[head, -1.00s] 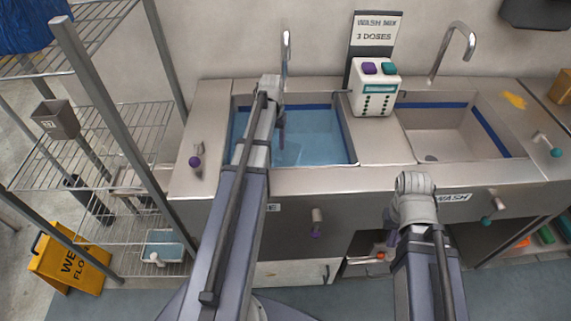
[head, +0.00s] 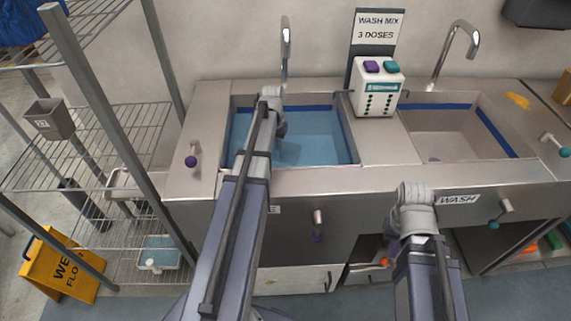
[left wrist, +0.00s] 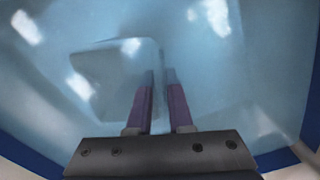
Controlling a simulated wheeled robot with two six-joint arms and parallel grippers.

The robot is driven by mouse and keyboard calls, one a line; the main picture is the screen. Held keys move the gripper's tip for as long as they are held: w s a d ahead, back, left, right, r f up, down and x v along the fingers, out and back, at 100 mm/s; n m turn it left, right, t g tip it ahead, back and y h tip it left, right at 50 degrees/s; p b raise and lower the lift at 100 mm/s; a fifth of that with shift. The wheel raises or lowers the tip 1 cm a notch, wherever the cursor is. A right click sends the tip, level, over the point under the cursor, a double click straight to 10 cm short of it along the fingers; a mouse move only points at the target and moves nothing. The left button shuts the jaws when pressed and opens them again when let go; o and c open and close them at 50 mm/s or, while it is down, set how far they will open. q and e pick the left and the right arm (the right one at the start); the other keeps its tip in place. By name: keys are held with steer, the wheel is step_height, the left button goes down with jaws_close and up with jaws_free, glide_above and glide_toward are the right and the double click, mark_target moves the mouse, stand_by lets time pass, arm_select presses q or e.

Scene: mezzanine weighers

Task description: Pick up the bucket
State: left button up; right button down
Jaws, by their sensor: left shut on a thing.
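My left arm reaches into the left basin (head: 318,145), which holds blue water. In the left wrist view my left gripper (left wrist: 161,76) has its purple fingers on the right edge of a pale, squarish, see-through thing (left wrist: 105,70) in the water. It looks like the bucket, though the water blurs its shape. The head view does not show it clearly, as my arm covers part of the basin. My right gripper (head: 392,246) hangs in front of the sink cabinet, mostly hidden behind its own wrist; I cannot see its opening.
A soap dispenser (head: 379,88) stands between the left basin and the empty right basin (head: 450,135). Taps (head: 284,50) rise behind. A wire shelf (head: 120,130) with a grey bin (head: 50,118) and a yellow floor sign (head: 62,268) are at left.

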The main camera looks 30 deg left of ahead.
arm_select(q)
jaws_close()
stand_by(0.8)
step_height(320, 180, up, 10)
steer(key=p, duration=1)
steer(key=shift+r, duration=0.15)
step_height(320, 180, up, 15)
steer(key=p, duration=1.5)
stand_by(0.9)
